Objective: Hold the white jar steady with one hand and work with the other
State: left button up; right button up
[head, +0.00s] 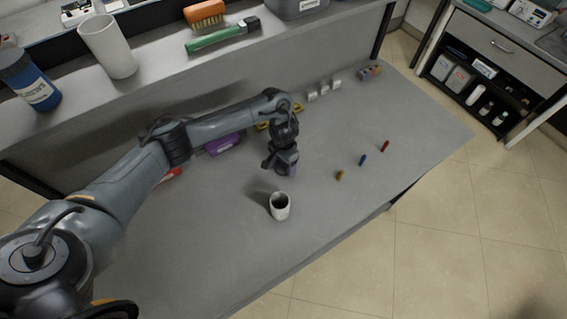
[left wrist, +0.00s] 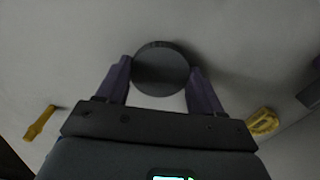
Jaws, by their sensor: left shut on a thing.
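In the left wrist view, the fingers of my left gripper (left wrist: 160,80) lie either side of the top. My right gripper is not in view.
Small yellow (head: 340,175), blue (head: 362,160) and red (head: 385,146) pieces lie to the jar's right. A purple box (head: 224,145) is behind my left arm. A raised shelf holds a white cup (head: 108,47) and a blue bottle (head: 30,82). The bench front is clear.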

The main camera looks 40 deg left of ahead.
pick_arm(q)
jog(key=shift+f, duration=0.15)
jog(key=shift+f, duration=0.15)
jog(key=o, duration=1.2)
jog(key=shift+c, duration=0.2)
